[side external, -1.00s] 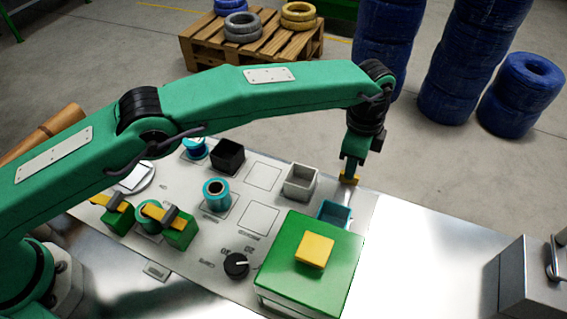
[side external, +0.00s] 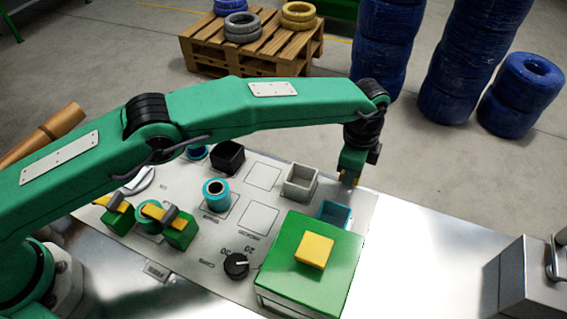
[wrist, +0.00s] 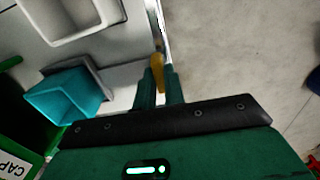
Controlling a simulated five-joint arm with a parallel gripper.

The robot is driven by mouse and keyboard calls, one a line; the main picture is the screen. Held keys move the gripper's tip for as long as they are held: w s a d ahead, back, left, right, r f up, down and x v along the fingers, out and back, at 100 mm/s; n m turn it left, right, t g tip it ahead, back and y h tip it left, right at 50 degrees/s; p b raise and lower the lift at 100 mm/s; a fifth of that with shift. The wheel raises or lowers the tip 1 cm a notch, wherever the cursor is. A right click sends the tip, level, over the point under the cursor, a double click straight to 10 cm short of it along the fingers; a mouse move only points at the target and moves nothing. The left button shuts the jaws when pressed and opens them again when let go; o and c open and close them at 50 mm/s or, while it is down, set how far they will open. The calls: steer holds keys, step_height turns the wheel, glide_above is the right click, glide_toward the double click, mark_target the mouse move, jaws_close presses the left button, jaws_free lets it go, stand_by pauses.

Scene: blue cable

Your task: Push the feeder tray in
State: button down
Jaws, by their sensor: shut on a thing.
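The small teal open tray (side external: 333,213) sits at the right end of the grey panel, against the back of the green box; I take it as the feeder tray. It also shows at left in the wrist view (wrist: 68,92). My gripper (side external: 349,181) is low, just behind and right of the tray, apart from it. In the wrist view my gripper (wrist: 158,75) points down near the panel's edge, its fingers shut with a small yellow piece (wrist: 157,66) between them. I cannot tell what the yellow piece is.
The green box (side external: 285,240) with a yellow block (side external: 314,251) stands in front of the tray. A white open bin (side external: 300,183) is left of my gripper, with a black bin (side external: 228,158) beyond. Bare metal table (side external: 430,250) lies to the right.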

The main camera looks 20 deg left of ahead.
mark_target(346, 193)
steer(key=shift+s+d+r, duration=0.1)
steer(key=shift+s+d, duration=0.05)
steer(key=shift+s, duration=4.2)
steer(key=c, duration=1.5)
jaws_free()
steer(key=shift+r, duration=3.85)
